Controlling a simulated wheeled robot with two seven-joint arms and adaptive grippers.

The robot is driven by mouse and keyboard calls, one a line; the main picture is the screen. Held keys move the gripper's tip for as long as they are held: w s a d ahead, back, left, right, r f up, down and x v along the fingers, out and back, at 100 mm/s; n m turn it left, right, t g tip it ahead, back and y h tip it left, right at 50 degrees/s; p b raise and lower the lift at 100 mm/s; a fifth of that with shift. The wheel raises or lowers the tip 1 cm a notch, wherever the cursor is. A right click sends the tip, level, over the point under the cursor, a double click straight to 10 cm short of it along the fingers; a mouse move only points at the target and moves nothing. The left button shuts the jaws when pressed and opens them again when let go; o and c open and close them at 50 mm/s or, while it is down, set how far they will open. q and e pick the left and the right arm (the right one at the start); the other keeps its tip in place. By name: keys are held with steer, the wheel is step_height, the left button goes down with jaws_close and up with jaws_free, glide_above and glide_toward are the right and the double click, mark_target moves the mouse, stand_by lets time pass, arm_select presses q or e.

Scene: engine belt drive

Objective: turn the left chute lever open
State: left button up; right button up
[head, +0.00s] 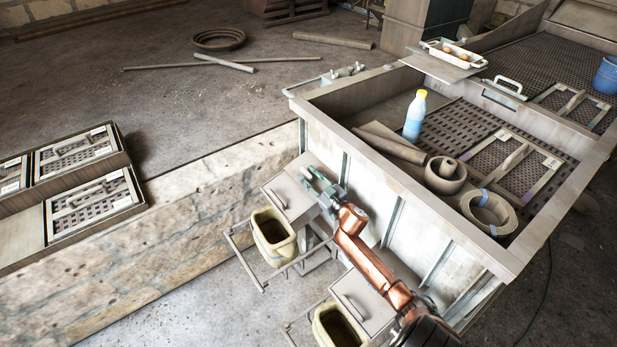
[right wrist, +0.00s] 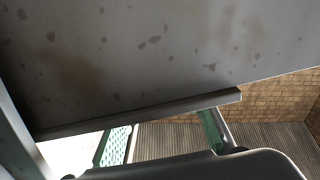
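The left chute (head: 300,191) is a grey box on the side of the large bin, above a cream bucket (head: 272,229). Its lever (head: 277,199) looks like a thin dark bar on the box's left part. My right gripper (head: 318,182), with green fingers, is at the right side of this box, apart from the lever. In the right wrist view the two fingers stand apart with nothing seen between them. A stained grey panel (right wrist: 160,50) with a lipped lower edge fills the upper part and seems to hide the fingertips. My left gripper is not in view.
A second chute (head: 362,305) with its own handle and bucket (head: 335,327) stands nearer, beside my right arm. The bin (head: 400,190) holds a bottle (head: 414,118), a tape roll (head: 488,212) and perforated panels. A low stone wall (head: 190,215) runs at left.

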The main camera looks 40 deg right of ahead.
jaws_close()
stand_by(0.3)
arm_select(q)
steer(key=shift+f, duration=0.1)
arm_select(e)
steer(key=shift+a+f+m+h+b, duration=0.2)
steer(key=shift+m+h+b, duration=0.5)
steer(key=shift+h, duration=0.5)
steer(key=m+h+b, duration=0.1)
steer(key=h+b, duration=0.1)
steer(key=m+g+h+b, duration=0.1)
steer(key=h+b, duration=0.1)
steer(key=m+h+b, duration=0.1)
steer(key=m+b, duration=0.1)
steer(key=shift+w+a+f+h+b, duration=0.2)
steer(key=shift+a+f+h+b, duration=0.05)
steer(key=shift+f+h+b, duration=0.15)
steer(key=shift+r+m+g+h+b, duration=0.35)
steer(key=shift+g+h+b, duration=0.2)
steer(key=shift+b, duration=0.3)
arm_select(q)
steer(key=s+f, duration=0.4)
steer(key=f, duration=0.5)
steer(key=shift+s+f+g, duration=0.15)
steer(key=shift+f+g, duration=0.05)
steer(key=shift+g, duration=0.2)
